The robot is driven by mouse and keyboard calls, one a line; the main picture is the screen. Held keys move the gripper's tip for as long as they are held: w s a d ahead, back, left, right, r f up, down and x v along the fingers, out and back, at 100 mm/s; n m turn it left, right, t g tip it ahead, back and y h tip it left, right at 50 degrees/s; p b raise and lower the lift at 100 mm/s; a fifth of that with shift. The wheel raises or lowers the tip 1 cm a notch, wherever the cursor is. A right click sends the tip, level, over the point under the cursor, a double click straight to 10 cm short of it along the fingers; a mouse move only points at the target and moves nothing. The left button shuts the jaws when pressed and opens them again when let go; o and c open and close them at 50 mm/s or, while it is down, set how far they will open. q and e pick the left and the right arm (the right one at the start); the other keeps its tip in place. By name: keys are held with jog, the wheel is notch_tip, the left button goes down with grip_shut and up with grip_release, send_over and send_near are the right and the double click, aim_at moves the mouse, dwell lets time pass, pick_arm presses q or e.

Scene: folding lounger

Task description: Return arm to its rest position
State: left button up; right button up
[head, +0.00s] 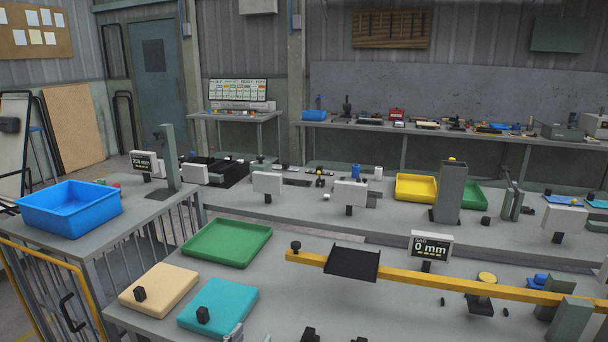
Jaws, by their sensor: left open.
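A long yellow bar (420,281) runs across the front workbench, from a black knob (295,245) at its left end to a grey block (571,318) at the right. A dark plate (352,262) sits on the bar near its left part. Two small dark tips at the bottom edge appear to be my left gripper (334,336). They are spread apart with nothing seen between them. They are in front of the bar and apart from it; most of this gripper is cut off. My right gripper is not in view.
A green tray (227,262), a beige pad (158,307) and a teal pad (248,297), both with black knobs, lie left on the workbench. A blue bin (69,222) stands on the left table. A grey post (451,203) stands behind.

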pick_arm(q)
jog(key=s+a+f+g+y, duration=0.1)
jog(key=s+a+f+g, duration=0.25)
jog(key=s, duration=0.75)
jog(key=s+a+f+n+g+y, duration=0.15)
jog(key=s+f+g, duration=0.25)
jog(key=s, duration=0.7)
jog(key=s+a+f+m+g+y, duration=0.15)
jog(key=s+a+f+g, duration=0.25)
jog(key=s, duration=0.6)
notch_tip(320, 180, down, 26)
jog(key=s+g, duration=0.2)
jog(key=s+a+f, duration=0.3)
jog(key=s+f, duration=1.3)
jog(key=s, duration=0.1)
jog(key=shift+n+g, duration=0.3)
jog(key=shift+g, duration=0.05)
jog(key=shift+c, duration=0.5)
